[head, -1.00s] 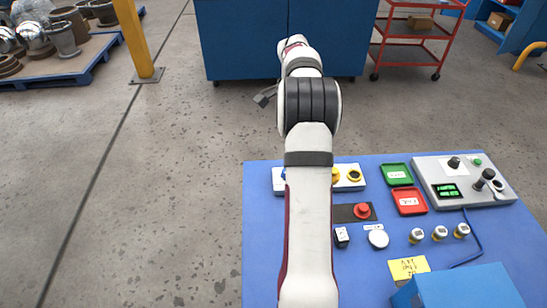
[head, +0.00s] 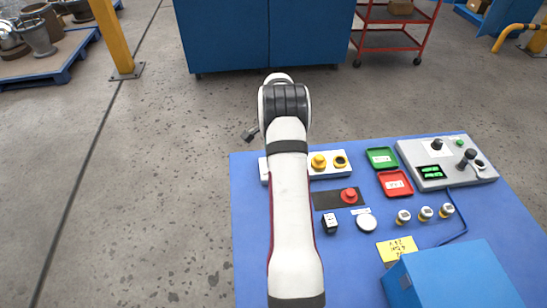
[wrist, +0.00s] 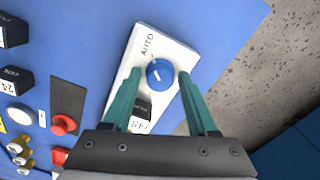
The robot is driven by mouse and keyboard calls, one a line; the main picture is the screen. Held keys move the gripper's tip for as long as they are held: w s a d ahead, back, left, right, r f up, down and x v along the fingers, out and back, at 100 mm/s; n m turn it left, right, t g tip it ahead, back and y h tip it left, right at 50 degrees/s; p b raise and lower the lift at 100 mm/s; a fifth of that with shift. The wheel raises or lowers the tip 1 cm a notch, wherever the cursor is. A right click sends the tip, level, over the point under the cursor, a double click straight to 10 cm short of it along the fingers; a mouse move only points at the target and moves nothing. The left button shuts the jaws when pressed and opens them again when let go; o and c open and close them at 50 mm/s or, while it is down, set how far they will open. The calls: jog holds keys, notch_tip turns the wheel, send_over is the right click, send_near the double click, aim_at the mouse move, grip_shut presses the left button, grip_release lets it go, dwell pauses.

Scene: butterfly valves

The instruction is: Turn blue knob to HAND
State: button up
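The blue knob (wrist: 160,74) is in the wrist view, with a short pale mark on its face. It sits on a white panel (wrist: 180,52), beside the printed word AUTO. I cannot read a HAND label. My gripper (wrist: 159,76) is open, with one teal finger on each side of the knob. Small gaps seem to show between fingertips and knob; I cannot tell their height above the panel. In the head view my arm hides the knob and my gripper, while the panel's right part (head: 329,172) shows.
A black labelled switch (wrist: 143,108) is beside the knob, between the fingers. A yellow button (head: 318,161) and a yellow-ringed black control (head: 340,161) share the panel. A red button (head: 349,195), green tray (head: 382,158), red tray (head: 395,184) and grey control box (head: 450,175) are nearby.

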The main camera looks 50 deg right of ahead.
grip_shut()
jog(key=n, duration=0.8)
jog(key=shift+n, duration=0.3)
jog(key=n, duration=0.3)
jog(key=shift+n, duration=2.1)
